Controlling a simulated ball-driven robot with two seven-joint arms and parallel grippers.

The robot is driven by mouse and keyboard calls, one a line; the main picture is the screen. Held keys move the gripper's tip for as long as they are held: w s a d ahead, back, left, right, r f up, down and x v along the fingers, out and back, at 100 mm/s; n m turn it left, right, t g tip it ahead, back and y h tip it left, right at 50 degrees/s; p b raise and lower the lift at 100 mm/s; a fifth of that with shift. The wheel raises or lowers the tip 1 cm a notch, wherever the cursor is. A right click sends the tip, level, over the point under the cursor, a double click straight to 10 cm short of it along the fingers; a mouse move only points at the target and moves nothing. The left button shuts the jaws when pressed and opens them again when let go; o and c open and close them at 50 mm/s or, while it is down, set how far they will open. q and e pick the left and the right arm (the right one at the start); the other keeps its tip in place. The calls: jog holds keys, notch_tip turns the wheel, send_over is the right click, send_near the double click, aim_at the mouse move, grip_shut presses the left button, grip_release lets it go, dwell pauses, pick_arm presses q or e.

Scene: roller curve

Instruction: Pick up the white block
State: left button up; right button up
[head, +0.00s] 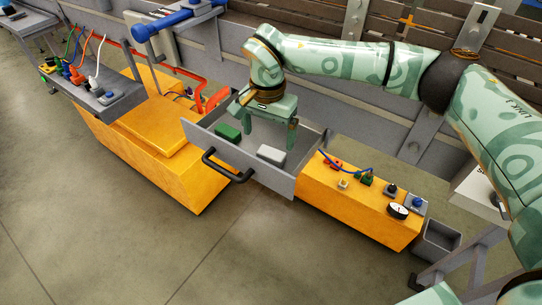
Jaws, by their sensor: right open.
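The white block (271,155) lies in the right front part of an open grey drawer (272,177). A green block (229,132) lies to its left in the same drawer. My right gripper (266,127) points down over the drawer, behind the two blocks. Its jaws are apart, with one finger near the back left of the drawer and the other near its right side. I see nothing between them. The white block looks free of the fingers. My left gripper is not in the picture.
The drawer has a black handle (227,170) on its front. An orange box with switches and a dial (363,205) stands to the right. An orange cabinet (150,144) and a shelf of coloured plugs (105,99) stand left. A grey bin (437,240) is at right. The front floor is clear.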

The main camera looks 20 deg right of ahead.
aim_at(270, 153)
jog(key=f, duration=0.1)
jog(key=f+b, duration=0.1)
jog(key=f, duration=0.3)
jog(key=shift+s+d+f, duration=0.1)
jog(key=shift+s+f, duration=0.05)
jog(key=shift+s, duration=0.25)
jog(key=c, duration=1.1)
